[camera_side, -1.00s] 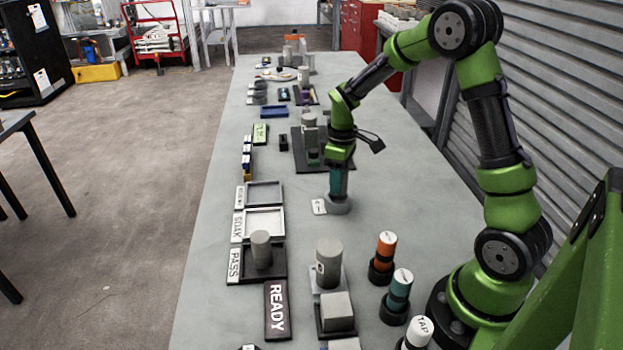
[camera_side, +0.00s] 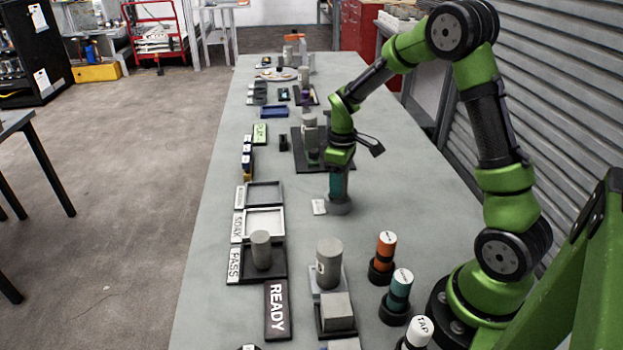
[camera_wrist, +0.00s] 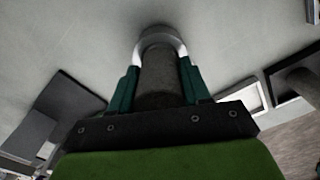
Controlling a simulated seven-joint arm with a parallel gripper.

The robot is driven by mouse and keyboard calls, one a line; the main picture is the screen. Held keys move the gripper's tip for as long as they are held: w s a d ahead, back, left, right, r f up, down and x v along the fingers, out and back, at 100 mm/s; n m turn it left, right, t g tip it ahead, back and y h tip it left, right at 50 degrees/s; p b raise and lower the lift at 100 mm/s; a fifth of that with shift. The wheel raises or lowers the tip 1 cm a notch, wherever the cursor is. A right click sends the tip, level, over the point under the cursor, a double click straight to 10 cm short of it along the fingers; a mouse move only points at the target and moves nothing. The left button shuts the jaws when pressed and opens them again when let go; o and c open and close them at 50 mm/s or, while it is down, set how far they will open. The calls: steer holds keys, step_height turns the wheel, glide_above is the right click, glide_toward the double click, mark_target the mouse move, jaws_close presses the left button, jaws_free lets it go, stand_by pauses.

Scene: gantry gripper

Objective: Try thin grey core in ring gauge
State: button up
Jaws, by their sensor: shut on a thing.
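My gripper (camera_side: 338,192) is low over the middle of the table, pointing down. Its two teal fingers (camera_wrist: 160,85) are shut on the thin grey core (camera_wrist: 159,75), one finger on each side. The ring gauge (camera_side: 340,208) lies on the table right under the fingertips. In the wrist view the ring's light rim (camera_wrist: 160,36) curves around the far end of the core. The core's lower end is hidden, so I cannot tell how deep it is in the ring.
A small label card (camera_side: 319,207) lies left of the ring. A PASS tray (camera_side: 276,276) holds a grey core (camera_side: 261,250), and an empty white-edged tray (camera_side: 264,222) lies behind it. Another grey core (camera_side: 329,263) stands in front. Orange (camera_side: 386,251) and teal (camera_side: 401,285) cylinders stand at front right.

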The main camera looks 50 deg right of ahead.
steer(key=shift+f, duration=0.45)
stand_by(0.3)
steer(key=o, duration=1.3)
step_height(320, 180, up, 17)
steer(key=shift+f, duration=0.1)
steer(key=s+a+r+m+t+y, duration=0.2)
steer(key=s+a+m+t, duration=0.5)
steer(key=s+a, duration=0.8)
steer(key=shift+a+r, duration=0.2)
steer(key=shift+r, duration=0.3)
